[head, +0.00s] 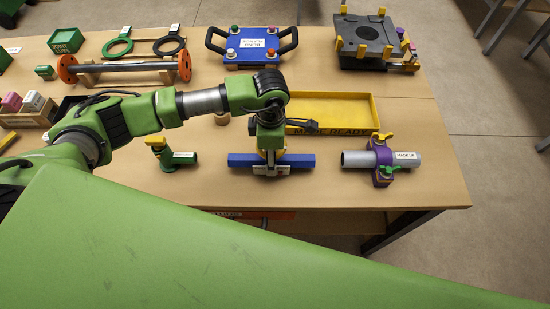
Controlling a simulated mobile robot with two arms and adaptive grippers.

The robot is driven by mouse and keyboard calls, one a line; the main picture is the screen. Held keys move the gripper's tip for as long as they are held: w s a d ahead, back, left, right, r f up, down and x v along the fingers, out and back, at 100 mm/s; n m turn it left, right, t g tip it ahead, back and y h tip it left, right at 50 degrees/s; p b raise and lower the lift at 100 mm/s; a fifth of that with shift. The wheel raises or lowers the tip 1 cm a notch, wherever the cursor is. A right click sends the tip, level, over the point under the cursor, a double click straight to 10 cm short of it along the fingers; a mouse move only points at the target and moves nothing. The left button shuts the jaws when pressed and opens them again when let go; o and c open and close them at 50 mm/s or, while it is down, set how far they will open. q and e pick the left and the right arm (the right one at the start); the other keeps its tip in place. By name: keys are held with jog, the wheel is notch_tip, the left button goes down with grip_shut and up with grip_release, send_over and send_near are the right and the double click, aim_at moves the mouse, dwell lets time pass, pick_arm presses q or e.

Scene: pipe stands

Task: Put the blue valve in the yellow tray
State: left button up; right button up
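The blue valve is not clearly identifiable. A long blue piece (241,160) lies on the table, with a white label and some yellow showing at its middle. My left gripper (270,160) points down over its middle and hides part of it. I cannot tell whether the fingers touch it or are shut on it. The yellow tray (376,113), marked "MAKE READY" on its front wall, stands just behind and to the right. Its visible floor is empty; my arm covers its left end. My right gripper is not in view.
A green valve (176,157) with a yellow handle stands left of the blue piece. A purple clamp (382,160) on a grey pipe lies to the right. A blue two-handled panel (251,46) and dark fixture (365,40) stand at the back. The table's right end is clear.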

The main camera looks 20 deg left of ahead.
pick_arm(q)
jog(key=shift+s, duration=0.1)
jog(key=c, duration=1.1)
jog(key=shift+r, duration=0.15)
jog(key=shift+r, duration=0.3)
jog(key=shift+r+p, duration=0.3)
jog(key=shift+r+p, duration=1.5)
jog(key=shift+r, duration=1.8)
